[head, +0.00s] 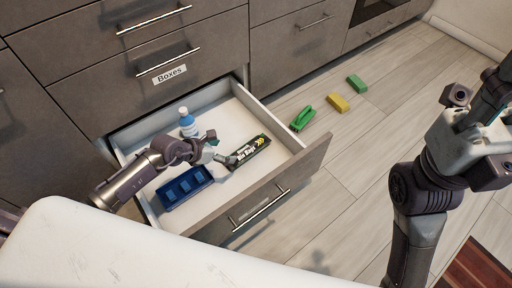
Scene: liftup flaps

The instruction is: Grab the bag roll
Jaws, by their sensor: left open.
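The bag roll (252,149) looks like a dark, long pack with pale lettering and a yellow-green end. It lies inside the open drawer (286,132), right of the middle. My left gripper (222,150) reaches into the drawer from the left and is open. Its fingers are close to the left end of the bag roll; whether they touch it I cannot tell. My right arm stands at the right of the view, away from the drawer. Its gripper (499,88) is partly cut off by the right edge, and its fingers do not show clearly.
In the drawer are a blue-and-white bottle (187,122) and a blue tray (185,188). On the floor lie a green brush-like item (302,119), a yellow block (338,102) and a green block (356,83). A closed drawer labelled "Boxes" (170,74) is behind. Floor right of the drawer is mostly clear.

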